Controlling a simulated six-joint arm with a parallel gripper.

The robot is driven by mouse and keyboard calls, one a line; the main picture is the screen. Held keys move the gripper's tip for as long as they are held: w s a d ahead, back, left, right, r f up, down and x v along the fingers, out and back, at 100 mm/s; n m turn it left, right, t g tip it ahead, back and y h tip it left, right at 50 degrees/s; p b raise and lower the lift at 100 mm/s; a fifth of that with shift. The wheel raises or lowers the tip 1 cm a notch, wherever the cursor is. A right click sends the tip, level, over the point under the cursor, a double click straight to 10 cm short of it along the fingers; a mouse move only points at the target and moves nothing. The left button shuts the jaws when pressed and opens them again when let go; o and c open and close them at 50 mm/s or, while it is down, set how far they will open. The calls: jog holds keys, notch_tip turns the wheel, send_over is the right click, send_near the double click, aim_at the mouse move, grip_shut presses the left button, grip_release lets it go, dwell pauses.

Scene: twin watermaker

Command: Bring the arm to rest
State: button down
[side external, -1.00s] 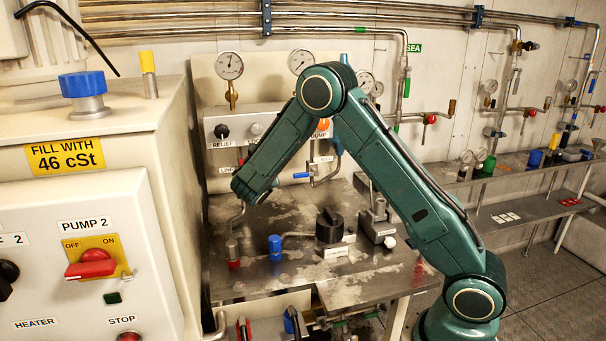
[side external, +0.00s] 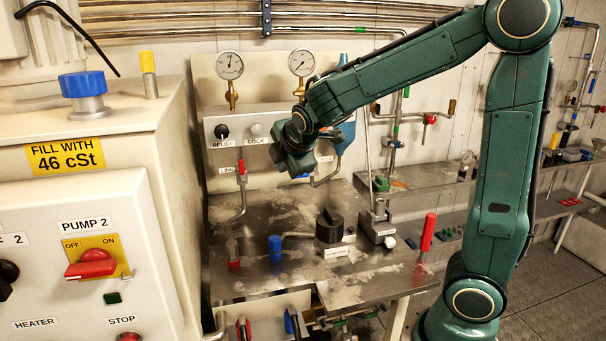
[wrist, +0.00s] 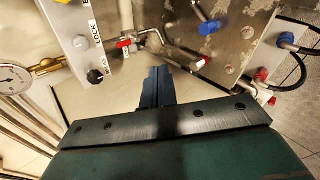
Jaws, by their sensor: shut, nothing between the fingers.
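My green arm reaches in from the right with its elbow high at the top of the side view. My gripper (side external: 295,163) is in front of the panel with the RELIEF and LOCK knobs, above the metal bench (side external: 290,208). In the wrist view, my gripper's dark fingers (wrist: 157,86) are together with nothing between them. They appear apart from the things around them; the exact clearance cannot be told.
The valve panel (side external: 213,135) with gauges stands behind my gripper. The PUMP 2 cabinet (side external: 135,310) is at the left. Pipes line the wall.

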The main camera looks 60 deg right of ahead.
jog(key=s+a+m+y, duration=0.1)
jog(key=s+a+m, duration=0.2)
jog(key=s, duration=0.4)
jog(key=s+a+m+g+y, duration=0.1)
jog(key=s+a+m, duration=0.3)
jog(key=s, duration=0.4)
jog(key=s+a+r+m+y, duration=0.1)
jog(key=s+a+m+y, duration=0.2)
jog(key=s, duration=0.5)
jog(key=shift+a+m+g, duration=0.3)
jog(key=shift+a+m, duration=0.35)
jog(key=shift+m, duration=0.55)
jog(key=shift+r, duration=0.1)
